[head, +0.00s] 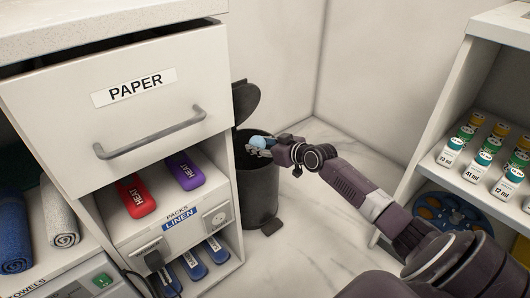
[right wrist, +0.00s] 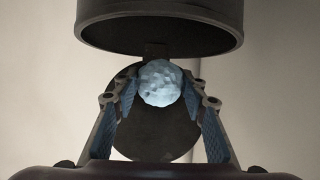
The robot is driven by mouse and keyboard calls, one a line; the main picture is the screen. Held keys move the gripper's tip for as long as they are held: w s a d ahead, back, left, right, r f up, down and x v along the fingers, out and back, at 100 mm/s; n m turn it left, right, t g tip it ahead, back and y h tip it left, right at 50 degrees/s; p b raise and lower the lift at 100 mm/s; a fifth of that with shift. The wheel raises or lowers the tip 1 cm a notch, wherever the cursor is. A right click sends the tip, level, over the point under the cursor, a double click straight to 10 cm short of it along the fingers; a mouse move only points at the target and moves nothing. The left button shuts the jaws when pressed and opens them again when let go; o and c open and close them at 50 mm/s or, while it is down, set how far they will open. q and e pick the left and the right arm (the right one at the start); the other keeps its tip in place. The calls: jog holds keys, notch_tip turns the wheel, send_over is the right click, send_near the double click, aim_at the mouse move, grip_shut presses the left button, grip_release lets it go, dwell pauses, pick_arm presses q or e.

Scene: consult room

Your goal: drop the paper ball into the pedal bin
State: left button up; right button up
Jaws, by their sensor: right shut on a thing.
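The paper ball (head: 258,142) is light blue and crumpled. My right gripper (head: 262,147) is shut on it; in the right wrist view the ball (right wrist: 161,83) sits between both fingertips (right wrist: 160,92). The dark pedal bin (head: 259,203) stands on the floor beside the drawer unit. Its lid (head: 246,99) is up, leaning back. In the head view the ball and fingertips overlap the bin's open mouth; the exact height over the rim is hard to tell. The right wrist view shows the bin's body (right wrist: 160,28) and the round lid behind the ball. My left gripper is not in view.
The white drawer unit (head: 60,110) labelled PAPER stands close to the bin's left. A pedal (head: 271,226) juts out at the bin's foot. A shelf unit (head: 444,140) with several small bottles stands at the right. Marble floor (head: 320,235) between them is free.

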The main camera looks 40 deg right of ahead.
jog(key=shift+w+f, duration=0.1)
jog(key=shift+w, duration=0.2)
jog(key=o, duration=0.8)
jog(key=shift+o, duration=0.2)
jog(key=shift+s, duration=0.1)
jog(key=v, duration=1.2)
